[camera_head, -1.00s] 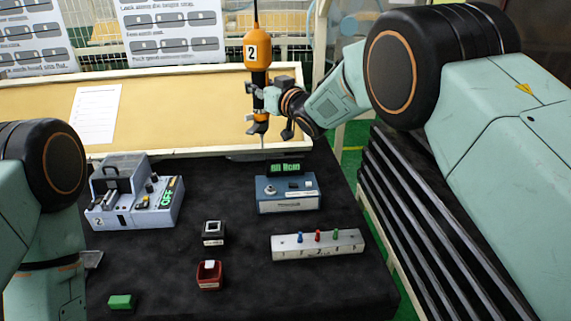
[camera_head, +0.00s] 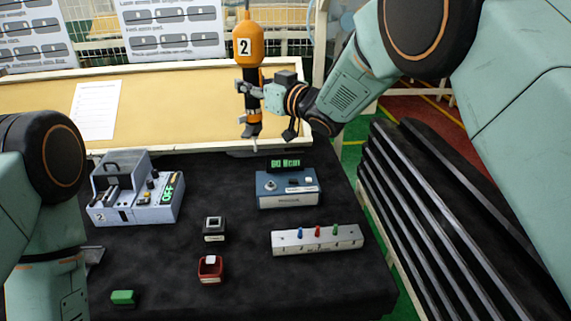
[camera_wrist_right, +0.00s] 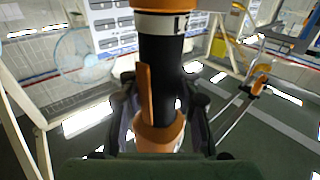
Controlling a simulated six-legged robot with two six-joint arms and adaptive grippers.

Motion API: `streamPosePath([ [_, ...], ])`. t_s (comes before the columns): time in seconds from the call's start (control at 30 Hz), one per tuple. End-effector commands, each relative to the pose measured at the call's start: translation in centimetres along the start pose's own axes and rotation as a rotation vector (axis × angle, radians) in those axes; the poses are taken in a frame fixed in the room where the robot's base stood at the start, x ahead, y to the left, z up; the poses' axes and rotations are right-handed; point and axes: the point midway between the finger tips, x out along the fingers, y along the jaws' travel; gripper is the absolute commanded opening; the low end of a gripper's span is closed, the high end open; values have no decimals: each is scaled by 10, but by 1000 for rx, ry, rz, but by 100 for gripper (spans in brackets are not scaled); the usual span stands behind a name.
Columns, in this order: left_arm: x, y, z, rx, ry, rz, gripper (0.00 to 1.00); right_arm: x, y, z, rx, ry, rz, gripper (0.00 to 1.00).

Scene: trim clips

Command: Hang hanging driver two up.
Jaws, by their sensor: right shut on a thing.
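The hanging driver two (camera_head: 248,48) is orange and black with a white "2" label.
The black table holds a grey device marked 2 (camera_head: 135,195), a blue meter box (camera_head: 288,192), a white strip with coloured pegs (camera_head: 317,240), a black block (camera_head: 214,229), a red holder (camera_head: 210,270) and a green block (camera_head: 123,297). A tan board (camera_head: 160,95) stands behind. Black ridged rails (camera_head: 430,210) lie right.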

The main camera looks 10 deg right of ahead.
Motion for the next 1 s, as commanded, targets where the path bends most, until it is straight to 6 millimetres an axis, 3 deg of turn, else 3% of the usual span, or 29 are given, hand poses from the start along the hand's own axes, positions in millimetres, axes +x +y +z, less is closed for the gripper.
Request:
streamPosePath([
  [0.33, 0, 0, 0, 0, 0, 0, 40, 0, 0, 0, 0, 1, 1, 0],
  [0.37, 0, 0, 0, 0, 0, 0, 40, 0, 0, 0, 0, 1, 1, 31],
  [0.4, 0, 0, 0, 0, 0, 0, 40, 0, 0, 0, 0, 1, 1, 34],
  [0.7, 0, 0, 0, 0, 0, 0, 40, 0, 0, 0, 0, 0, 1, 59],
  [0.9, 0, 0, 0, 0, 0, 0, 40, 0, 0, 0, 0, 0, 1, 59],
  [1.0, 0, 0, 0, 0, 0, 0, 40, 0, 0, 2, 1, -5, 1, 67],
])
